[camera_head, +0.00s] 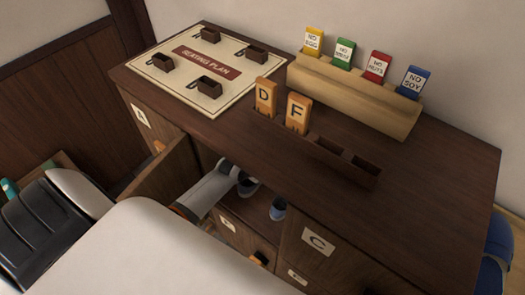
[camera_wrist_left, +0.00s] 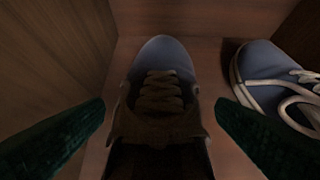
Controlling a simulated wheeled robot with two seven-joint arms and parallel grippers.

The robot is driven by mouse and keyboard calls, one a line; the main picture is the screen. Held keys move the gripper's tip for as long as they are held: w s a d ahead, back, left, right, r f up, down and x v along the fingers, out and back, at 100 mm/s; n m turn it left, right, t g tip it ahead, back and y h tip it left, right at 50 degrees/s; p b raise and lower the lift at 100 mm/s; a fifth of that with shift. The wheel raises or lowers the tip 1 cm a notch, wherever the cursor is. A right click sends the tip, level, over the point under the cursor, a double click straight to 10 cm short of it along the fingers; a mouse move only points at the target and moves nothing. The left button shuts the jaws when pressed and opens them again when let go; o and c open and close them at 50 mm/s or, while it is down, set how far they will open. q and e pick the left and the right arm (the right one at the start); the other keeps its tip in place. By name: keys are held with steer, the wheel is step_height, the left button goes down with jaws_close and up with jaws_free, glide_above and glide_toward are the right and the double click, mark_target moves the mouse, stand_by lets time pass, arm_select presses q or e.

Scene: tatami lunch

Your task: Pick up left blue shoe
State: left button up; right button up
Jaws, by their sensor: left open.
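The left blue shoe (camera_wrist_left: 160,62) lies toe away in the left wrist view, blue toe and tan laces visible, its near part dark. My left gripper (camera_wrist_left: 160,105) is open, with one dark green finger on each side of this shoe and a gap showing on both sides. The right blue shoe (camera_wrist_left: 272,78), with white sole edge and laces, lies to its right. In the head view my left arm reaches into the open cabinet compartment. The left shoe (camera_head: 248,187) shows partly beside it, and the right shoe (camera_head: 278,209) is further right. My right gripper is not in view.
An open cabinet door (camera_head: 160,172) stands left of my arm. Wooden walls bound the compartment. The cabinet top (camera_head: 430,185) carries a seating plan board (camera_head: 165,82), a rack (camera_head: 345,92) with coloured cards, and a dark holder (camera_head: 345,172) near the D and F tags.

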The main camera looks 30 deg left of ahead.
arm_select(q)
steer(key=shift+c, duration=0.3)
steer(key=c, duration=1.2)
steer(key=shift+r, duration=0.2)
